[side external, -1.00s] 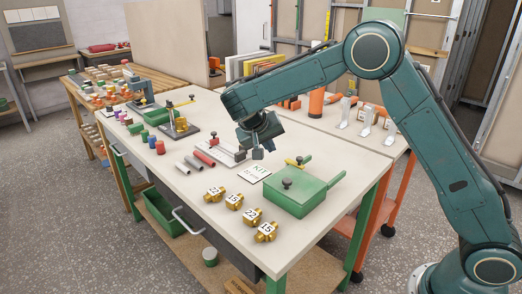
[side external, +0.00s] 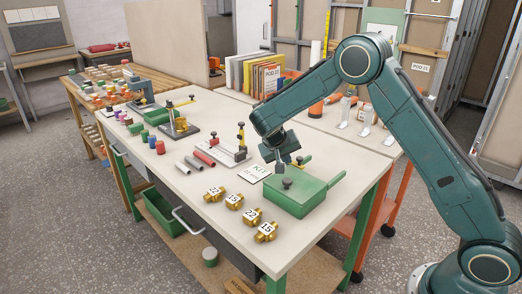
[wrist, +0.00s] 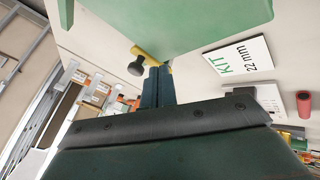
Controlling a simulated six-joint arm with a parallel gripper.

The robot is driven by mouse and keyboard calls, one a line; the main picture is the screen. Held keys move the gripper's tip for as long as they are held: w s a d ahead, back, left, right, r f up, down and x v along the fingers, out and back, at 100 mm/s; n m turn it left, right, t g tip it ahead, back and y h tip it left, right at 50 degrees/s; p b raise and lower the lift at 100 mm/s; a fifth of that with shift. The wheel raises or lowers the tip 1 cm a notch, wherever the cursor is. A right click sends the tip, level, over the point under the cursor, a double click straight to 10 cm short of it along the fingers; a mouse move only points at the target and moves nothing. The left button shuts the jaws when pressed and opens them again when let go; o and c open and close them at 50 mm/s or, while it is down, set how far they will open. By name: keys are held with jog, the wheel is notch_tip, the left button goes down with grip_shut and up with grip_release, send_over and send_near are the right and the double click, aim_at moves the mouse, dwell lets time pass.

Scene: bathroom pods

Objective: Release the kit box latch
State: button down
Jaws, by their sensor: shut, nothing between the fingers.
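The green kit box (side external: 297,199) sits on the bench with its lid down, a dark knob (side external: 287,183) on top and a green handle out to the right. Its yellow latch (wrist: 146,52), with a dark round knob (wrist: 136,68), is at the box edge in the wrist view. In the side view my arm's end partly hides the latch. My gripper (side external: 279,167) is shut and empty, pointing down at the box's back-left side. In the wrist view its fingertips (wrist: 158,69) are right beside the latch bar; I cannot tell whether they touch.
A white KIT 22 mm card (side external: 254,174) lies left of the box. Several brass fittings (side external: 252,216) stand along the front edge. Grey and red tubes (side external: 204,158) and a clamp fixture (side external: 228,153) lie further left. Bare bench top lies in front of the tubes.

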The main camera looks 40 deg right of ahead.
aim_at(302, 158)
jog(key=shift+s+d, duration=0.35)
jog(key=shift+d, duration=0.35)
jog(key=shift+s+d+n+t, duration=0.35)
jog(key=shift+n+t, duration=0.15)
jog(key=shift+n, duration=0.3)
jog(key=n, duration=0.1)
jog(key=d+n+t+y, duration=0.1)
jog(key=shift+s+n+t, duration=0.3)
jog(key=d+n+t+y, duration=0.1)
jog(key=n, duration=0.1)
jog(key=d+n+y, duration=0.1)
jog(key=n, duration=0.1)
jog(key=shift+s+t, duration=0.2)
jog(key=shift+t, duration=0.2)
jog(key=shift+w+d+n+t+y, duration=0.25)
jog(key=shift+d+n+y, duration=0.65)
jog(key=shift+n, duration=0.8)
jog(key=shift+w+d+n+t+y, duration=0.15)
jog(key=shift+w+d+n+y, duration=0.3)
jog(key=shift+n+y, duration=1)
jog(key=shift+w+d+n+t+y, duration=0.25)
jog(key=shift+d+n+y, duration=0.5)
jog(key=shift+n, duration=1.2)
